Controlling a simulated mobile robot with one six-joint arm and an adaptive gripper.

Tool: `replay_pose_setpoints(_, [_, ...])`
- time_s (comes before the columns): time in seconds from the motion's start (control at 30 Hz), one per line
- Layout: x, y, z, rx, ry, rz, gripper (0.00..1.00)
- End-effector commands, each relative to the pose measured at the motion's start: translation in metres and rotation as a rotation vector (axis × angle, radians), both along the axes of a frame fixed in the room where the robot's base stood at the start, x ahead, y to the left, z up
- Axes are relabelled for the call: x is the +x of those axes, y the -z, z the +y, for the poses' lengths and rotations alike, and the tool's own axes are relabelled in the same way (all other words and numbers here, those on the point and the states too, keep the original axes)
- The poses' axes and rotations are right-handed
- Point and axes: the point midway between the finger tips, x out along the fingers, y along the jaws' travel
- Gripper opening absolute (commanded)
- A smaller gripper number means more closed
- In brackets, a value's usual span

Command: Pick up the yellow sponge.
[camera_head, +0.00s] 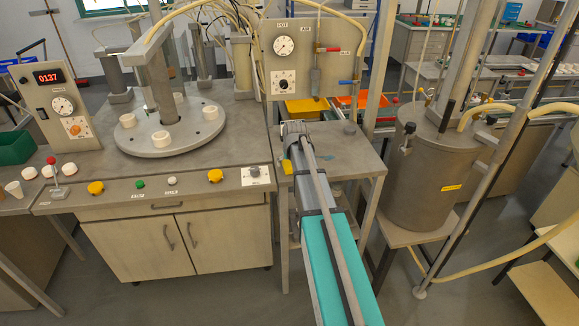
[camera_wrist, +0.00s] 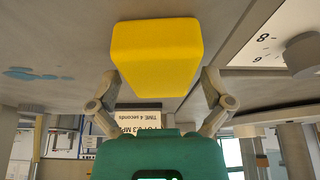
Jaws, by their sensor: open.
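The yellow sponge (camera_head: 287,167) shows as a small yellow patch at the left edge of the small grey side table, partly hidden by my arm. In the wrist view the sponge (camera_wrist: 157,55) is a large yellow block at the upper middle. My gripper (camera_wrist: 160,78) is open, with one finger on each side of the sponge's near end. I cannot tell whether either finger touches it. In the head view my gripper (camera_head: 296,128) is over the side table and small.
The side table (camera_head: 352,150) has a blue smear. A gauge panel (camera_head: 305,62) stands behind it. The bench (camera_head: 210,165) with a round plate (camera_head: 185,140) is to the left, and a large grey tank (camera_head: 430,175) is to the right.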

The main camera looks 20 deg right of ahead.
Motion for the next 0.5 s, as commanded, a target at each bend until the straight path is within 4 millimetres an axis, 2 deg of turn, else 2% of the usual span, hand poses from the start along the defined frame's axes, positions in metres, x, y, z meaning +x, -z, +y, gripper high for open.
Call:
replay_pose_setpoints(0.33, [-0.0001, -0.0001, 0.0, 0.0, 0.0, 0.0, 1.0])
replay_pose_setpoints(0.5, [-0.0001, -0.0001, 0.0, 0.0, 0.0, 0.0, 0.68])
